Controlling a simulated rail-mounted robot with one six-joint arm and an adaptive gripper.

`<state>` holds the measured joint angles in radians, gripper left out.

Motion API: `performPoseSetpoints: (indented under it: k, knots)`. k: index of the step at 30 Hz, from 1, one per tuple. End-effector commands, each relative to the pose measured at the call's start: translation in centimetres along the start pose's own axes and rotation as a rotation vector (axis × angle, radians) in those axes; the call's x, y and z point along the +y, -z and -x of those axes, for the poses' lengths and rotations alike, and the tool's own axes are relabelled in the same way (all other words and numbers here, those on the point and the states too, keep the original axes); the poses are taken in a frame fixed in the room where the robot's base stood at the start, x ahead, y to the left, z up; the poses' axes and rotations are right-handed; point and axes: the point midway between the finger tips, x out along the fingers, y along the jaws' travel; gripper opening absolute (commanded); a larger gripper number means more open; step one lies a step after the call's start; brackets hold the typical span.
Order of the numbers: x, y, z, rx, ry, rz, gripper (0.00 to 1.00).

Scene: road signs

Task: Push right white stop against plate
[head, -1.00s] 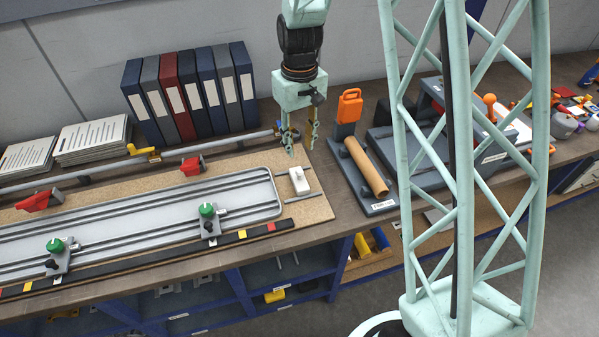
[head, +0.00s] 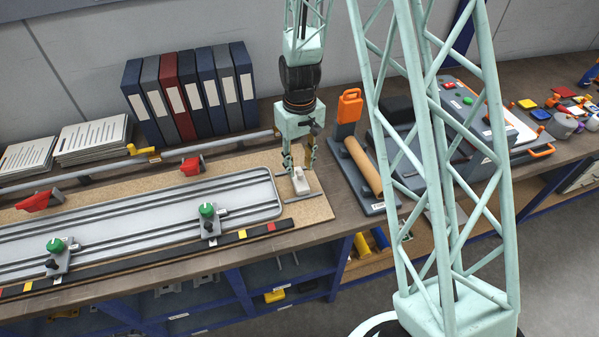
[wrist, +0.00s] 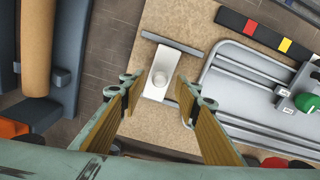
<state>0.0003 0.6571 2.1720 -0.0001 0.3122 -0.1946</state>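A gap shows between the stop and the plate. My gripper (head: 299,165) is open, pointing down over the stop. In the wrist view my fingers (wrist: 158,98) stand apart on either side of the stop's near end. I cannot tell whether they touch it.
Two green-knobbed clamps (head: 208,212) sit along the plate's front edge. Red toggle clamps (head: 192,167) stand behind the plate. A grey base with a cardboard roll (head: 362,165) and an orange handle (head: 350,104) stands close to the right. Binders (head: 190,90) stand at the back.

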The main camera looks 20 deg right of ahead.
Motion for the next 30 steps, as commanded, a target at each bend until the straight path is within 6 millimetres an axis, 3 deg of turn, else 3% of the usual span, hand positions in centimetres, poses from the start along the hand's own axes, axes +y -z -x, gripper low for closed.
performPoseSetpoints:
  k: [12,27,30]
  knots:
    - [0.0,-0.1,-3.1,-0.001,0.000,0.000,0.30]
    - [0.0,0.0,-3.7,0.000,0.000,0.000,0.30]
    - [0.0,0.0,-3.7,0.000,0.000,0.000,0.21]
